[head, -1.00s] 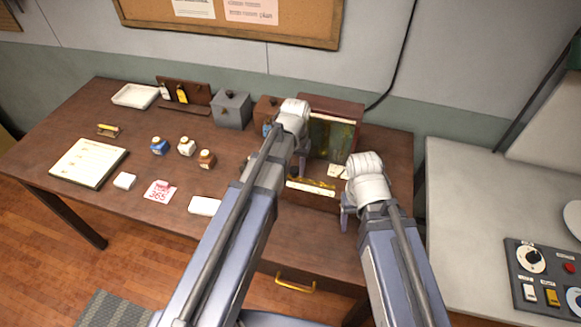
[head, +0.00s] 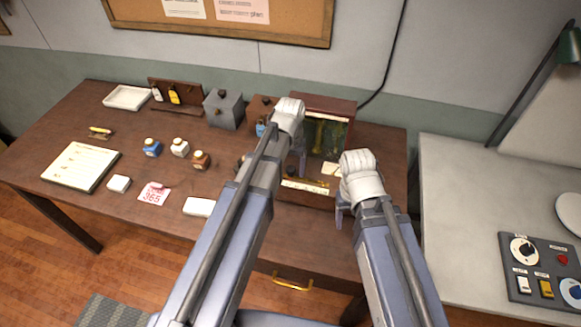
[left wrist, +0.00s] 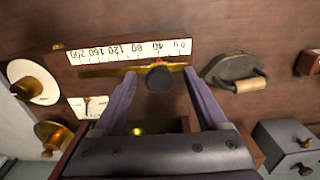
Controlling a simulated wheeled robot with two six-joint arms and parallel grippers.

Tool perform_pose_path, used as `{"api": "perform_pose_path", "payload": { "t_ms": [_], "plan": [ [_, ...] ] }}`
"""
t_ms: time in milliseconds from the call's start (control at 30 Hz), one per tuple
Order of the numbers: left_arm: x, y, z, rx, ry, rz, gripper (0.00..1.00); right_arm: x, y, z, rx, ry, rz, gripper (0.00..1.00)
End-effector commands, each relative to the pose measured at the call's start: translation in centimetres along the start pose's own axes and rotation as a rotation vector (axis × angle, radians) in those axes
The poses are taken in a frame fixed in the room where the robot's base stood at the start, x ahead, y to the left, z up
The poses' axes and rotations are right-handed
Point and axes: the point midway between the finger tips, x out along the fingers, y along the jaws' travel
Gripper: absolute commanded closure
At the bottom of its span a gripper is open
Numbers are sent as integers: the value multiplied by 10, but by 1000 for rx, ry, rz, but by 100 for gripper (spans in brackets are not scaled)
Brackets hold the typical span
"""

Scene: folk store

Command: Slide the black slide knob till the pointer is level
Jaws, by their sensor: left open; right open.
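The black slide knob (left wrist: 160,78) sits on a brass rail (left wrist: 105,71) below a white numbered scale strip (left wrist: 130,51) in the left wrist view. My left gripper (left wrist: 160,73) is open, with one finger on each side of the knob; I cannot tell whether either touches it. In the head view my left gripper (head: 302,165) is in front of the wooden glass-fronted cabinet (head: 322,101), whose scale strip (head: 305,185) shows low on its front. My right gripper (head: 339,215) is open and empty at the cabinet's right front. I cannot make out the pointer clearly.
A grey box (head: 223,112) and several small bottles (head: 180,147) stand left of the cabinet on the brown desk (head: 235,160). In the left wrist view a round white dial (left wrist: 33,82) and a dark piece with a wooden handle (left wrist: 245,85) flank the scale.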

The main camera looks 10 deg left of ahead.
Motion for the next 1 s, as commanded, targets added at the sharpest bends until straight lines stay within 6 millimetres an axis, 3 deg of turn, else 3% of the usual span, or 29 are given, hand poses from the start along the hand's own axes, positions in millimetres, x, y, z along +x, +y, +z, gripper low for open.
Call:
{"api": "perform_pose_path", "payload": {
  "t_ms": [367, 1000],
  "plan": [
    [-3, 0, 0, 0, 0, 0, 25, -3, 0, 0, 0, 0, 0, 34],
    [-51, 0, 0, 0, 0, 0, 25, -51, 5, 3, 4, 0, -1, 34]
  ]
}}
